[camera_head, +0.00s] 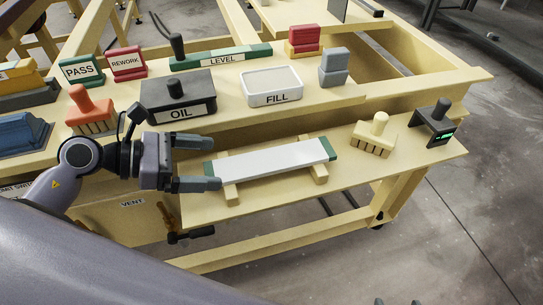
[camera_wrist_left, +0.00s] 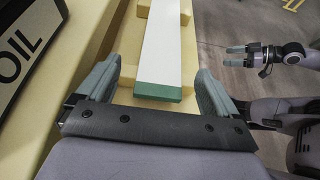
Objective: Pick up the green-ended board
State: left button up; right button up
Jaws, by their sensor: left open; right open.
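The green-ended board (camera_head: 268,157) is white with dark green ends and lies across two wooden supports on the lower shelf. In the left wrist view, the board (camera_wrist_left: 160,45) runs away from the camera, its green end (camera_wrist_left: 158,91) nearest. My left gripper (camera_head: 217,163) is open at the board's left end, one finger on each side. In the left wrist view, my left gripper (camera_wrist_left: 158,72) shows gaps on both sides of the board. My right gripper (camera_wrist_left: 228,57) is open and empty, off to the right over the floor; its tips (camera_head: 397,302) just show in the head view.
A tan brush (camera_head: 375,136) and a dark tool with a green light (camera_head: 436,123) stand right of the board. Behind are the OIL box (camera_head: 178,98), FILL tray (camera_head: 274,87) and LEVEL strip (camera_head: 221,57). An orange-red brush (camera_head: 91,111) stands left. The shelf's front is clear.

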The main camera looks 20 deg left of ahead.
pick_arm(q)
jog(key=x, duration=0.3)
jog(key=shift+d+f+p, duration=0.15)
jog(key=shift+d+p, duration=0.15)
jog(key=shift+w+d+f, duration=0.3)
jog(key=shift+w+d, duration=0.05)
jog(key=shift+d, duration=0.1)
jog(key=c, duration=1.2)
jog(key=shift+o, duration=0.2)
jog(key=shift+r, duration=0.15)
notch_tip(320, 180, up, 20)
jog(key=p, duration=0.6)
send_over(240, 166)
jog(key=a, duration=0.3)
notch_tip(240, 166, down, 8)
jog(key=shift+w+a+f+t, duration=0.15)
jog(key=shift+a+f+t, duration=0.05)
jog(key=shift+f+t, duration=0.1)
